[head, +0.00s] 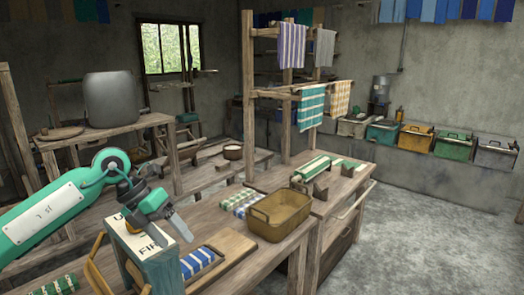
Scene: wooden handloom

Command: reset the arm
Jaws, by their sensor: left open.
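My left gripper (172,218) hangs over the near wooden workbench (235,262), at the end of my green arm coming in from the left. It is open, and I see nothing held in it. In the picture it overlaps the top right of a blue-grey wooden box (165,265) with a white lettered top; I cannot tell whether they touch. The jaws point down to the right. My right gripper is not in view.
A brown handled tub (280,215) stands right of the gripper, beside folded checked cloths (240,202). A blue striped cloth (199,262) lies in front. A wooden rack (248,100) with hanging cloths rises behind. The floor (430,240) at right is clear.

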